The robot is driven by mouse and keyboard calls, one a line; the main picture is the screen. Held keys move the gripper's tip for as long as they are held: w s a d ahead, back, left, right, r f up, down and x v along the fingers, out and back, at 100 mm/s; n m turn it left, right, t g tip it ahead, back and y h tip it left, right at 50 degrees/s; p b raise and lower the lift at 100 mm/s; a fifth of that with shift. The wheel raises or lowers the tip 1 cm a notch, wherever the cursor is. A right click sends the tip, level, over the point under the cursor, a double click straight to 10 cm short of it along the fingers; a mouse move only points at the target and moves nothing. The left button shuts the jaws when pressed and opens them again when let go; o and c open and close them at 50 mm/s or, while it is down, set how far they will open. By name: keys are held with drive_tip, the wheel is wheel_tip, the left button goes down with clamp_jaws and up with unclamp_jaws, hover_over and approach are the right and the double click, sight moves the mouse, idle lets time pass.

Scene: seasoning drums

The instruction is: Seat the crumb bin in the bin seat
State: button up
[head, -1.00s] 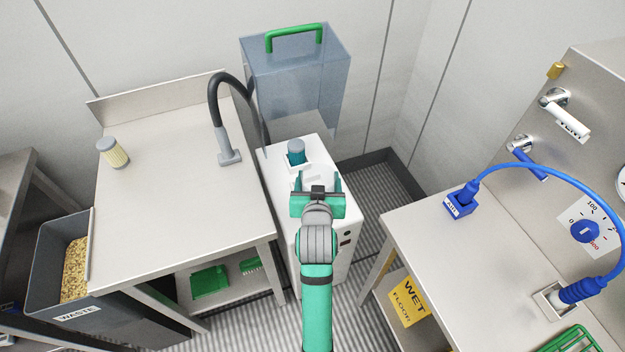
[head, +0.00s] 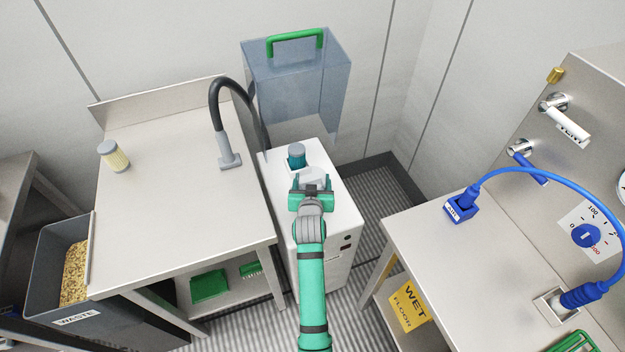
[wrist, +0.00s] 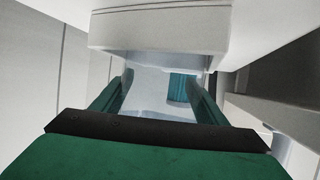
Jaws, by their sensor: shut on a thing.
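My gripper (head: 312,187) is shut on a pale grey-white piece (head: 313,174) at the top of the white cabinet (head: 335,213). Its teal fingers also show in the wrist view (wrist: 155,100). There a large pale block (wrist: 160,30) hides what lies beyond the fingertips; I cannot tell if it is the held piece. A teal cylinder with a grey cap (head: 297,153) stands in a square opening just behind the gripper. A clear bluish bin with a green handle (head: 300,85) is against the back wall, apart from my gripper. I cannot tell which part is the bin seat.
A grey hose with a nozzle (head: 228,150) rises at the left table's (head: 180,220) right edge. A waste bin (head: 45,270) is at far left. The right bench (head: 440,245) carries a blue cabled plug. Floor shows between bench and cabinet.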

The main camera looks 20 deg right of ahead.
drive_tip(key=shift+f, duration=0.2)
idle(0.3)
drive_tip(key=o, duration=1.6)
drive_tip(key=shift+r, duration=0.1)
drive_tip(key=v, duration=1.1)
drive_tip(key=shift+d+r, duration=0.2)
drive_tip(key=shift+w, duration=0.2)
